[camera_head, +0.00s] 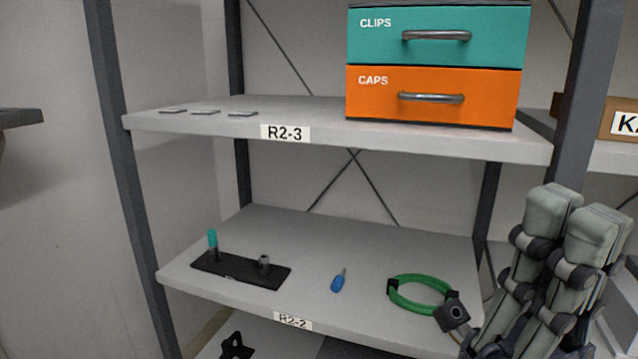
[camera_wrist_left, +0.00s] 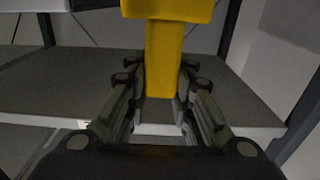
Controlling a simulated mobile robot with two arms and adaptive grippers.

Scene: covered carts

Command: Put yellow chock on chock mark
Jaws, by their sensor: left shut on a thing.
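A yellow block-like piece, taken to be the yellow chock (camera_wrist_left: 165,55), stands out from between the fingers of my left gripper (camera_wrist_left: 161,92) in the left wrist view. It has a wider top, cut off by the upper edge of the picture, and a narrower lower part between the fingers. My left gripper is shut on it. The left gripper and the chock do not show in the head view. My right gripper (camera_head: 577,215) is at the lower right of the head view, fingers up and side by side, with nothing seen between them. I see no chock mark.
Shelf R2-3 (camera_head: 340,140) holds teal and orange drawers (camera_head: 430,98) and several small flat plates. Shelf R2-2 (camera_head: 240,297) holds a black base (camera_head: 230,270) with two pegs, a blue screwdriver (camera_head: 338,281) and a green coil (camera_head: 395,297). Shelf posts stand at both sides.

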